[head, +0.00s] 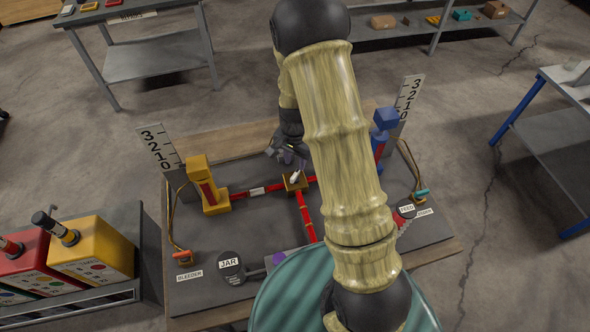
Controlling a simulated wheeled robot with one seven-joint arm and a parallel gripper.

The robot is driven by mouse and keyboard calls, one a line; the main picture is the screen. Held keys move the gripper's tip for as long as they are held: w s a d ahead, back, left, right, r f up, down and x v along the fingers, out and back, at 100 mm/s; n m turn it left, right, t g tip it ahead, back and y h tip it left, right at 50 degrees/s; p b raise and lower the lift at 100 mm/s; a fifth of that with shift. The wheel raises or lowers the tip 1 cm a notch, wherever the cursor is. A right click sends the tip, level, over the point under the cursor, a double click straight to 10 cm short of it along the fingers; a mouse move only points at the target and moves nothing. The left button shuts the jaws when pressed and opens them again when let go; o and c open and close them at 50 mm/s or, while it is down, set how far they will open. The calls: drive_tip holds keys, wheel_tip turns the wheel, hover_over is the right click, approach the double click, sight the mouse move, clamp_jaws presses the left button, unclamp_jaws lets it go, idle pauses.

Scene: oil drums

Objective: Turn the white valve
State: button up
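The white valve (295,175) is a small white handle on a yellow block where red pipes meet, in the middle of the dark board (260,240). My gripper (287,158) is dark and hangs just behind and above the valve in the picture, partly hidden by my yellowish arm. Its fingertips look close to the handle, but I cannot tell whether they touch it. The fingers are too small and dark to tell open from shut.
A yellow column (201,185) and a blue column (382,130) stand at the pipe ends beside numbered scales. Red and yellow cans (92,250) stand left. Tables and a shelf surround the board.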

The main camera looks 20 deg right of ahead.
sight(295, 174)
wheel_tip(295, 174, down, 6)
drive_tip(key=shift+f+p, duration=0.25)
drive_tip(key=shift+p, duration=0.4)
clamp_jaws()
